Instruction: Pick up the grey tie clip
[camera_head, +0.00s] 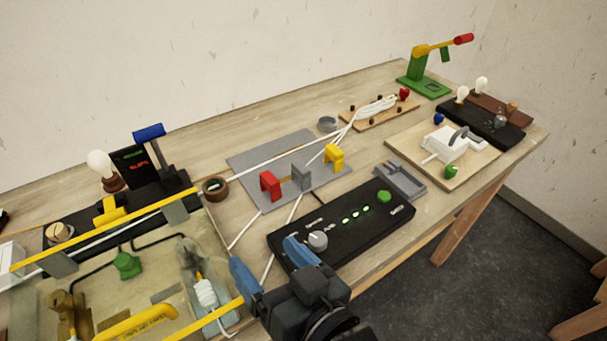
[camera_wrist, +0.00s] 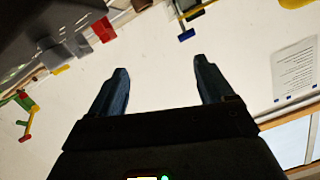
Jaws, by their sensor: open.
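The grey tie clip (camera_head: 300,177) stands upright on a grey mat (camera_head: 265,148), between a red clip (camera_head: 269,185) and a yellow clip (camera_head: 334,157). A white cable runs close by the clips. My gripper (camera_head: 270,264) has blue fingers, spread apart with nothing between them. It is in front of the mat, over the left end of the black control box, below and left of the grey clip in the picture. In the wrist view my gripper (camera_wrist: 160,85) points at the bare wall, and the grey clip (camera_wrist: 77,45) seems to show small at upper left.
The black control box (camera_head: 345,222) with a knob and green lights lies in front of the mat. A grey tray (camera_head: 400,180) is to its right. A brown ring (camera_head: 215,188) sits left of the mat. A yellow-edged clear panel (camera_head: 110,228) fills the left.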

